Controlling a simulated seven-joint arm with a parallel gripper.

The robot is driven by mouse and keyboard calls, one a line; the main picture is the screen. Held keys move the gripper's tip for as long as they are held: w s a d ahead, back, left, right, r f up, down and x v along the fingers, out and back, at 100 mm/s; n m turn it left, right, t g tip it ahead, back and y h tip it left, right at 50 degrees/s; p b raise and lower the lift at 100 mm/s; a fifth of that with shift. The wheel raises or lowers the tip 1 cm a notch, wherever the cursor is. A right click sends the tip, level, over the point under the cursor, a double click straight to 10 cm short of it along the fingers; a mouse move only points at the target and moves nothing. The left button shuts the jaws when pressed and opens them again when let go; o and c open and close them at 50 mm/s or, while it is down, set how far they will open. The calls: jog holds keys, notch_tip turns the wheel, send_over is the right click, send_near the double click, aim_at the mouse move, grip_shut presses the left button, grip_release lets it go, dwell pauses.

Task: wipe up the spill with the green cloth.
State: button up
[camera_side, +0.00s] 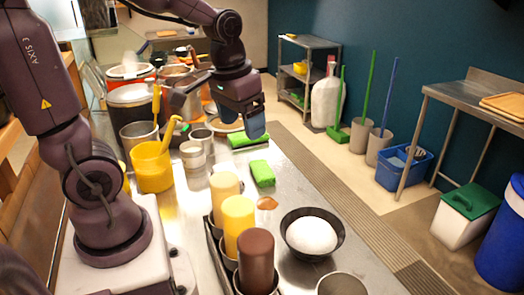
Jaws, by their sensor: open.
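A small green folded cloth (262,174) lies on the metal counter in the middle of the view. A second, flatter green piece (248,141) lies farther back; I cannot tell which of the two the task means. A small orange-brown spill (267,202) is on the counter just in front of the nearer green piece, apart from it. My gripper (252,122) is open, with its fingers pointing down, above or near the farther green piece. I cannot tell its exact height or whether it touches anything.
A black bowl with a white mound (311,235) stands right of the spill. A rack of brown, yellow and tan bottles (239,224) stands in front and left. A yellow container (152,166) and metal pots (139,135) stand at left. The counter's right edge (312,185) is near.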

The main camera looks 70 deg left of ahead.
jog(key=w+a+f+n+g, duration=0.2)
jog(key=w+a+f+n, duration=0.3)
jog(key=w+a+f, duration=0.35)
jog(key=n+h, duration=0.1)
jog(key=n, duration=0.5)
send_over(262, 168)
jog(key=s+d, duration=0.2)
jog(key=shift+g, duration=0.4)
jog(key=f, duration=1.4)
jog(key=shift+s+a, duration=0.2)
jog(key=shift+w+a+r+n+t+y, duration=0.15)
jog(key=shift+w+a+r+n+t, duration=0.1)
jog(key=shift+w+a+n, duration=0.25)
jog(key=shift+w+a+r+n+t+y, duration=0.15)
jog(key=shift+w+a+r+n, duration=0.15)
jog(key=shift+w+n, duration=0.35)
jog(key=shift+f, duration=3.55)
